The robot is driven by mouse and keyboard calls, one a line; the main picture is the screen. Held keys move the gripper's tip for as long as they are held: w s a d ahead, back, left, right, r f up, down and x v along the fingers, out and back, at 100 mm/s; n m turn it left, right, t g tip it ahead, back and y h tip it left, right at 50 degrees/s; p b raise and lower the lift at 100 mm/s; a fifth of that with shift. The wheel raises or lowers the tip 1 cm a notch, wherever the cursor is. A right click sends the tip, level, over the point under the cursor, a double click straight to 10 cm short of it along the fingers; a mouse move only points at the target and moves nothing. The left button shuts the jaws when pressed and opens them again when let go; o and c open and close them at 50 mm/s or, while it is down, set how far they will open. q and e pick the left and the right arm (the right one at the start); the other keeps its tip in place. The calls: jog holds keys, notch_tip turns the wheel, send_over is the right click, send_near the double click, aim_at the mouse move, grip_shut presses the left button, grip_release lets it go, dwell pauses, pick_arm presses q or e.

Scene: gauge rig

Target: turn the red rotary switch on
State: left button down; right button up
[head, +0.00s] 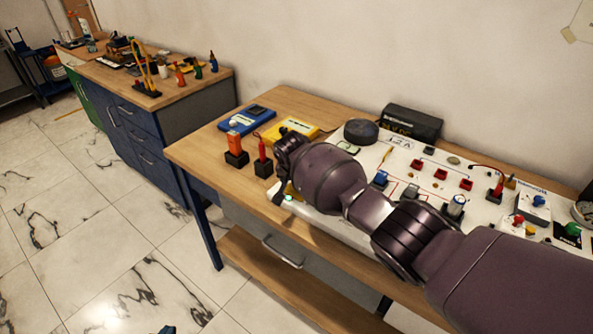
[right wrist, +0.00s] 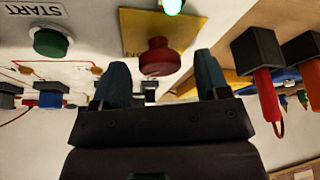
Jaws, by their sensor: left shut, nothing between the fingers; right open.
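A round red knob (right wrist: 158,57), which looks like the red rotary switch, sits on a yellow plate (right wrist: 190,28) in the right wrist view. Its on/off position cannot be read. My right gripper (right wrist: 165,72) is open, with its two fingers left and right of the knob in the picture and nothing held. I cannot tell how far the tips are from it. In the head view my right arm hides the knob; part of the yellow plate (head: 291,190) shows beside it. A small tip of my left gripper (head: 167,329) shows at the bottom edge, shut and empty.
A lit green lamp (right wrist: 173,6) is by the knob, and a green START button (right wrist: 50,42) is to the left. Red (head: 262,152) and orange (head: 234,144) probes stand in black holders on the bench. More switches fill the white panel (head: 400,158).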

jog(key=shift+s+r, duration=0.1)
jog(key=shift+r, duration=0.4)
jog(key=p+v, duration=0.1)
jog(key=v, duration=0.8)
jog(key=shift+s, duration=0.2)
